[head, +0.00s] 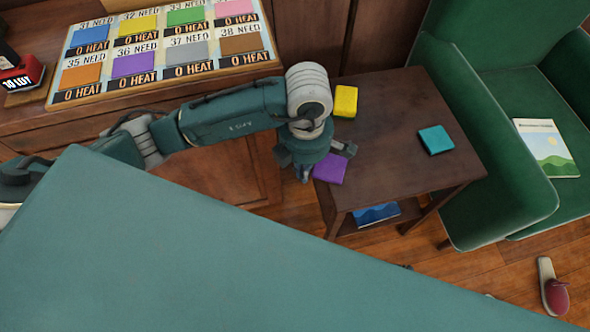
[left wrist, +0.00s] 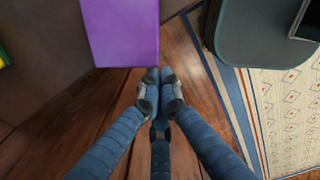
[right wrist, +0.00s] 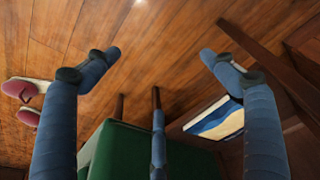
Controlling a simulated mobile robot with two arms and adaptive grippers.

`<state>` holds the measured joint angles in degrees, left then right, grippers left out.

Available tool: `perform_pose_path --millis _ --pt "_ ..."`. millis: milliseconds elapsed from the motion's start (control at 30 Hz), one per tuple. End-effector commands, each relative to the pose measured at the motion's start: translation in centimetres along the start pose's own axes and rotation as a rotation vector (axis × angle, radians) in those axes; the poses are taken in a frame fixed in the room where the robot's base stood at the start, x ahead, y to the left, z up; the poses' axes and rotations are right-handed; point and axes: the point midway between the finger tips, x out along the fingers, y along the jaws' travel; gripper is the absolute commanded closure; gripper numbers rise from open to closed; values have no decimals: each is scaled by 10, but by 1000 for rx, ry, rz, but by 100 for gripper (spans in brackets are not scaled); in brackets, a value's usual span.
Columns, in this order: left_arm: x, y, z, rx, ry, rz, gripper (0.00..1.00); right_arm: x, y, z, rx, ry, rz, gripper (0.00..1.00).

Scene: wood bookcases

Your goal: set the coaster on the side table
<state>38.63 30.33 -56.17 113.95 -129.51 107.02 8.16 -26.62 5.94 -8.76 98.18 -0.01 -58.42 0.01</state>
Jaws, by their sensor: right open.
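The side table (head: 385,130) is dark wood with a lower shelf. Three square coaster-like pieces lie on its top: a yellow one (head: 345,101) at the back left, a teal one (head: 436,140) at the right, and a purple one (head: 330,169) at the left edge. My left gripper (head: 305,178) points down beside the purple piece. In the left wrist view its fingers (left wrist: 160,76) are together, just off the corner of the purple piece (left wrist: 122,30); I see nothing between them. My right gripper (right wrist: 152,62) is open and empty, low near the floor.
A green armchair (head: 500,215) with a booklet (head: 545,148) stands right of the table. A blue book (head: 377,214) lies on the lower shelf. A cabinet at the left bears a board (head: 160,50) of coloured squares. A slipper (head: 552,288) lies on the floor.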

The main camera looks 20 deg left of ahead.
Motion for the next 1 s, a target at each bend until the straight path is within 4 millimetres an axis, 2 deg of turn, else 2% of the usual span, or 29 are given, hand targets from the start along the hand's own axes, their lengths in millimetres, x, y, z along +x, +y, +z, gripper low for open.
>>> perform_pose_path --millis 267,367,500,600,1000 --pt "0 0 1 0 -1 0 100 0 0 0 0 1 0 16" --pt "1 0 7 2 -2 0 100 1 0 0 0 -2 0 16" --pt "1 0 25 2 -3 0 100 -19 1 -14 2 17 1 16" --pt "0 0 32 1 -2 0 100 -26 2 -16 3 18 2 16" --pt "0 1 31 0 -1 0 100 -28 1 -17 3 17 2 16"
